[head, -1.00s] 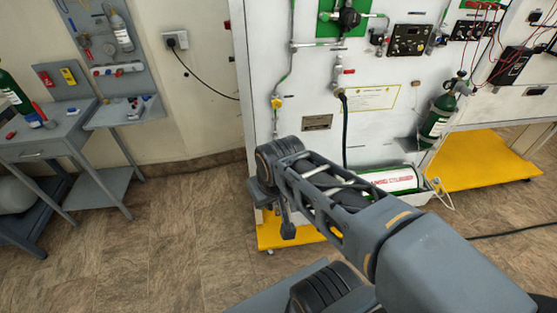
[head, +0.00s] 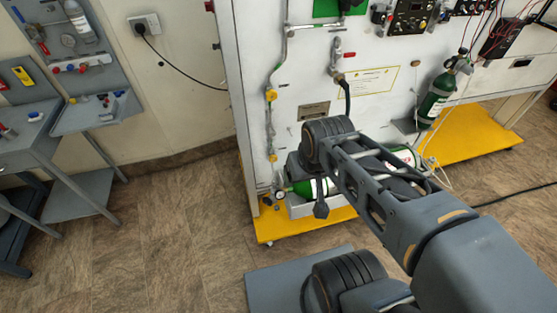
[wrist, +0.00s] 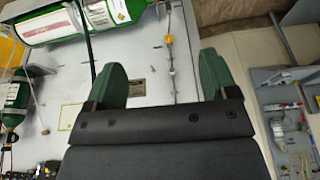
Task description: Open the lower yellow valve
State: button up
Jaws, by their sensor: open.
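The lower yellow valve (head: 272,158) is on a thin vertical pipe low on the white panel, left of my arm in the head view. In the wrist view, which is upside down, it is the yellow fitting (wrist: 168,37) beyond my fingertips, between their lines. The upper yellow valve (head: 271,95) is higher on the same pipe. My gripper (wrist: 162,68) is open, with two green fingers apart and nothing between them. It points at the panel and is apart from the valve. In the head view my arm hides most of the fingers.
A green cylinder (head: 311,188) lies at the panel's foot, partly behind my arm. A small gauge (head: 280,195) is beside it. A black hose (head: 347,100) hangs right of the pipe. A grey workbench (head: 25,150) stands at left, with clear floor between.

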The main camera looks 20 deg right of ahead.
aim_at(273, 158)
jog(key=u, duration=0.3)
jog(key=k, duration=0.5)
jog(key=u, duration=1)
jog(key=i, duration=0.75)
jog(key=z, duration=0.9)
jog(key=i, duration=0.5)
jog(key=z, duration=0.6)
